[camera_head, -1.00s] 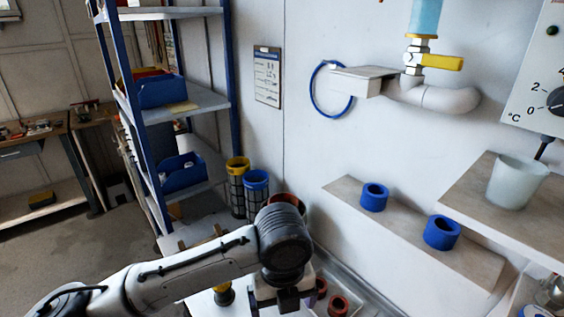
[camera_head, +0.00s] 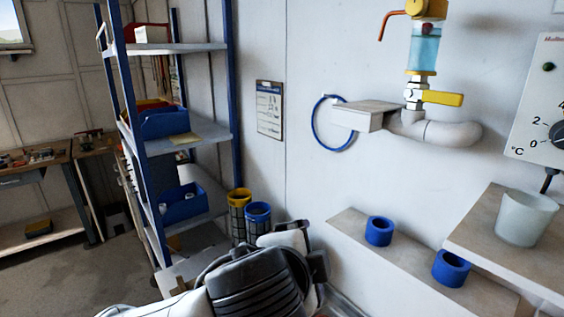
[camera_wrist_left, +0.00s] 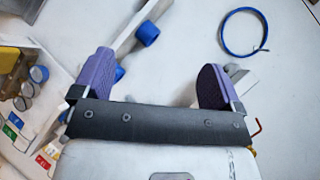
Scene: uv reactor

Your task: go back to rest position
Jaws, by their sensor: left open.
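My left gripper (camera_wrist_left: 158,85) is open and empty in the left wrist view, its two purple fingers wide apart in front of the white wall. In the head view my left arm comes in from the bottom left; its dark wrist joint fills the bottom middle, and I cannot make out the fingertips there. My right gripper is not in view.
A wooden shelf (camera_head: 355,228) holds two blue rings (camera_head: 379,231). A frosted beaker (camera_head: 526,219) stands on a ledge at right. Yellow-valve piping (camera_head: 440,98) and a blue hose loop (camera_head: 322,140) are on the wall. A blue-framed rack (camera_head: 205,140) stands left.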

